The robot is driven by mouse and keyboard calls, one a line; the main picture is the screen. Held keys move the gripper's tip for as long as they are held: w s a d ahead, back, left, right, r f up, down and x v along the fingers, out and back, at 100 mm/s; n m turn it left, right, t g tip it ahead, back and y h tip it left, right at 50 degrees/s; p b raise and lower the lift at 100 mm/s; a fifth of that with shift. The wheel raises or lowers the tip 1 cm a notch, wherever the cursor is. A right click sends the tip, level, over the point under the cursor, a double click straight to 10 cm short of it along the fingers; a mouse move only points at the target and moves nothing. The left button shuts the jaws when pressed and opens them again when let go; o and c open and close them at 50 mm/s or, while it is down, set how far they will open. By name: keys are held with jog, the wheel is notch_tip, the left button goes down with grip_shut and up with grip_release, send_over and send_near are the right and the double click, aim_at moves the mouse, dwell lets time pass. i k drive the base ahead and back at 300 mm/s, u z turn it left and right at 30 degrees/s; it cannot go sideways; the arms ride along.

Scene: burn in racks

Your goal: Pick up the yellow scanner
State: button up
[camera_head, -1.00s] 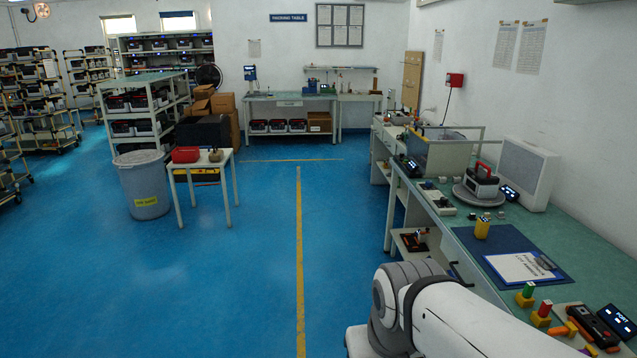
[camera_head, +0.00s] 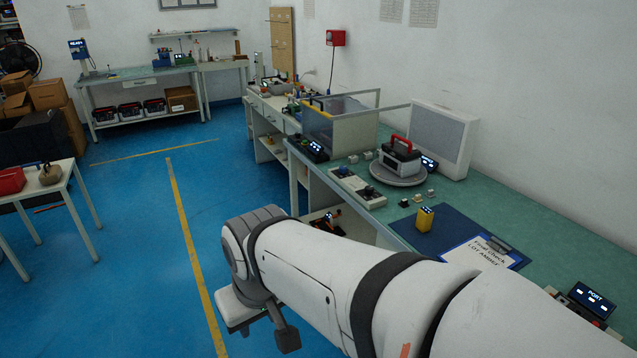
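A small yellow device (camera_head: 425,219) with a dark, lit face stands upright on the left part of a dark blue mat (camera_head: 449,242) on the green workbench. It is the one mainly yellow handheld-sized thing I see on the bench, and it looks like the scanner, though it is too small to be sure. My white arm crosses the lower middle of the view in front of the bench.
A clipboard (camera_head: 478,257) lies beside the yellow device. Behind are a round turntable (camera_head: 397,176) with a red-handled unit, a clear-walled box (camera_head: 340,124) and a grey-white panel (camera_head: 440,138). A lit port box (camera_head: 592,299) is at right. Blue floor is free at left.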

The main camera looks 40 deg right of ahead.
aim_at(424, 219)
jog(key=u, duration=0.05)
jog(key=i, duration=2)
jog(key=z, duration=3.3)
jog(key=i, duration=1.05)
jog(key=u, duration=0.05)
